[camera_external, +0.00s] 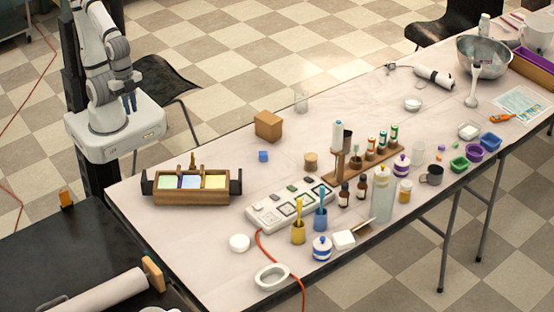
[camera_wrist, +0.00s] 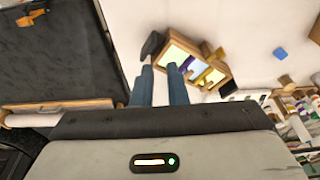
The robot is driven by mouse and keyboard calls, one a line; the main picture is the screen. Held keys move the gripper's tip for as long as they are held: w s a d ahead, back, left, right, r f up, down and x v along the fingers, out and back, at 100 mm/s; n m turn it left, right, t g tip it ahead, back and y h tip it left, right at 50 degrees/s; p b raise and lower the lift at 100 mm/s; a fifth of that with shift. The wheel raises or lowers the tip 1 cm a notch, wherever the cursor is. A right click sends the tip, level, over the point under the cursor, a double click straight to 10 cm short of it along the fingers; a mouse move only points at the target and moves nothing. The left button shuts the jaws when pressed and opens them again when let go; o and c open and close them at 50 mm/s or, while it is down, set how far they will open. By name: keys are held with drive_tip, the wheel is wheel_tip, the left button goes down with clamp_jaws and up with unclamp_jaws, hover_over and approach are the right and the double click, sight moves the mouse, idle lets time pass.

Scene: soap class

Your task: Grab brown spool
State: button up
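A short brown cylinder that looks like the brown spool (camera_external: 311,161) stands upright on the table, just behind the white power strip. A small brown shape at the right of the wrist view (camera_wrist: 286,80) appears to be the same spool. My gripper (camera_external: 129,103) hangs above my base at the far left, well away from the spool. In the wrist view my gripper (camera_wrist: 160,70) has its two blue fingers apart with nothing between them.
A wooden tray (camera_external: 192,198) with coloured compartments lies at the table's left end. A cardboard box (camera_external: 268,125) and blue cube (camera_external: 263,156) stand near the spool. The power strip (camera_external: 290,206), bottles and a wooden rack (camera_external: 365,170) crowd its front and right.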

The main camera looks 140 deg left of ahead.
drive_tip(key=o, duration=1)
drive_tip(key=shift+o, duration=0.2)
drive_tip(key=w+a+r+n+p, duration=0.1)
drive_tip(key=w+a+r, duration=0.15)
drive_tip(key=w, duration=0.45)
drive_tip(key=w+a+r+n, duration=0.1)
drive_tip(key=w+a, duration=0.3)
drive_tip(key=w, duration=0.3)
drive_tip(key=n+y+p, duration=0.2)
drive_tip(key=n+p, duration=0.1)
drive_tip(key=n, duration=0.2)
hover_over(310, 156)
drive_tip(key=s+d, duration=0.1)
wheel_tip(310, 156, down, 22)
drive_tip(key=shift+a+f, duration=0.2)
drive_tip(key=shift+f, duration=0.15)
drive_tip(key=shift+d+p+x, duration=0.2)
drive_tip(key=shift+p+x, duration=0.85)
drive_tip(key=shift+x, duration=2.5)
